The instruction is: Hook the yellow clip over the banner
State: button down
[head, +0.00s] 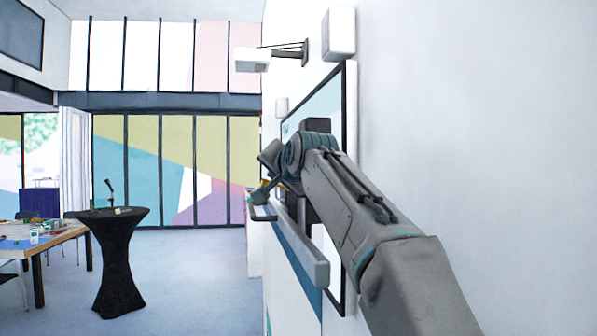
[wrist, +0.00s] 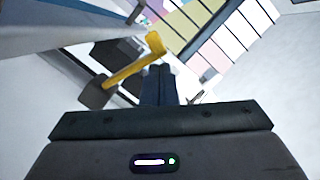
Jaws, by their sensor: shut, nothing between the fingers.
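The yellow clip (wrist: 135,68) shows in the wrist view as a slanted bar with a bent upper end and a dark grey block at its lower end. My gripper (wrist: 159,72) is shut and empty, its dark fingers just right of the clip; I cannot tell whether they touch it. In the head view my gripper is mostly hidden behind my wrist at the wall, with only a small bit of yellow beside it. A blue and white panel (head: 292,275), which seems to be the banner, hangs on the wall below a grey bar. The clip's contact with the banner is unclear.
A black-framed wall screen (head: 350,110) is behind my arm, and the grey bar (head: 305,245) juts out below it. A black cloth-covered table (head: 117,260) and a cluttered work table (head: 62,236) stand left. The floor between them and the wall is clear.

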jog(key=shift+s+a, duration=0.1)
jog(key=shift+a, duration=0.1)
jog(key=shift+s, duration=0.1)
jog(key=shift+s+d+b, duration=0.2)
jog(key=shift+s+b, duration=0.05)
jog(key=shift+b, duration=0.05)
jog(key=b+v, duration=0.4)
jog(key=v, duration=0.9)
